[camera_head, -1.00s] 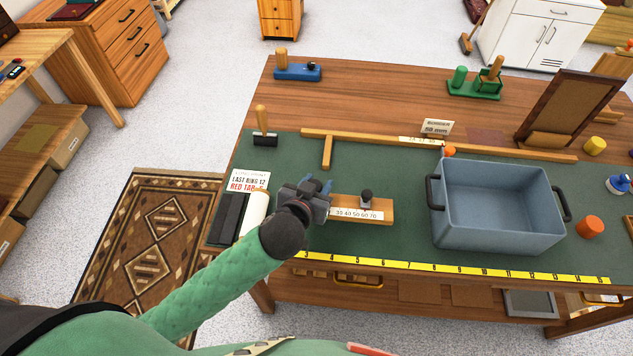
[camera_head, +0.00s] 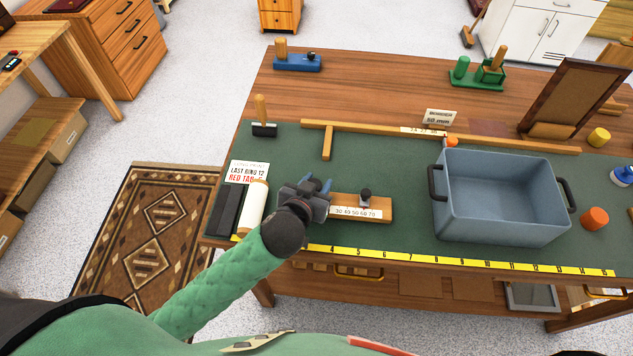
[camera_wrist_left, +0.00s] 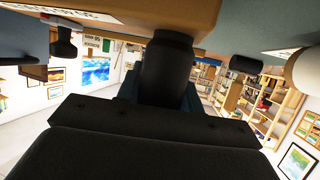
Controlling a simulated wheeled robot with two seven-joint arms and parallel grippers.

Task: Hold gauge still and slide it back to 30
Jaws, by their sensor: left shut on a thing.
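The gauge (camera_head: 383,206) is a wooden block on the green mat, with a white scale strip (camera_head: 357,212) marked 30 to 70 along its front. Its dark-knobbed slider (camera_head: 365,194) stands near the 60 end, though the exact reading is too small to tell. My left gripper (camera_head: 318,187) is shut at the left end of the gauge and hides that end. In the left wrist view a dark upright grip (camera_wrist_left: 168,70) under the wood is between the fingers, and the slider knob (camera_wrist_left: 63,45) stands free to the left. My right gripper is not in view.
A grey-blue bin (camera_head: 505,195) stands right of the gauge. A wooden fence (camera_head: 370,132) runs behind it. A white roll (camera_head: 254,207), dark bars and a note card (camera_head: 248,172) lie to the left. A yellow ruler (camera_head: 440,260) edges the bench. The mat between gauge and bin is clear.

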